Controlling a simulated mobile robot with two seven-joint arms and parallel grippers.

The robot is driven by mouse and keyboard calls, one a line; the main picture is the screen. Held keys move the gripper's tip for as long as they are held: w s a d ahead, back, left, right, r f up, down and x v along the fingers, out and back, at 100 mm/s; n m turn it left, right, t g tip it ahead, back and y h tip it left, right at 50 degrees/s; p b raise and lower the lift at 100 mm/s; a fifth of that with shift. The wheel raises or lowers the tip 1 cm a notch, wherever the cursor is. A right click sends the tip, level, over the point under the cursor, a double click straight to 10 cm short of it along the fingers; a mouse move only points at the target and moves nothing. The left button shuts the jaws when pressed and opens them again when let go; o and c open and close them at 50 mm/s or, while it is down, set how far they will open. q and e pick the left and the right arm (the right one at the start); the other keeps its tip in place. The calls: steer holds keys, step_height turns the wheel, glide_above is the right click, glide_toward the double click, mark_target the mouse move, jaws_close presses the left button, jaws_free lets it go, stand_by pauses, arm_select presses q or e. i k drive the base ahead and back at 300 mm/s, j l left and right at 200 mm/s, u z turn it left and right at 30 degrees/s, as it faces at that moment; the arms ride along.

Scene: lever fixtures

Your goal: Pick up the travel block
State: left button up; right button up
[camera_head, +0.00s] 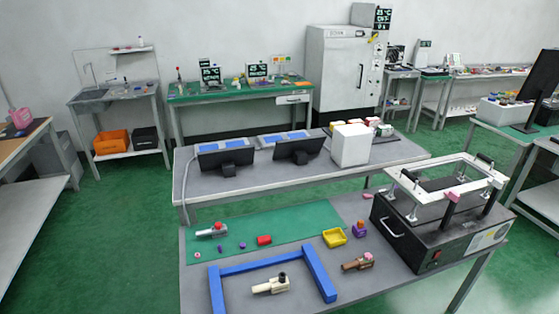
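No part here can be told for certain as the travel block. On the front table's green mat (300,222) lie a grey piece with a red top (212,231), a red cylinder (264,240), two small purple pieces (222,249) and a small pink ring (197,256). A small orange and purple piece (359,229) stands beside a yellow tray (334,238). A cream fixture with a black knob (270,284) lies inside a blue three-sided frame (262,264). A brown fixture with a pink top (358,262) lies to its right. Neither gripper is in view.
A black machine with a white frame on top (435,232) fills the table's right end. Behind, a second table holds two dark screens (298,150) and a white box (351,145). Green floor (110,235) is open to the left.

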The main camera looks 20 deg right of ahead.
mark_target(359, 263)
steer(key=z, duration=1.2)
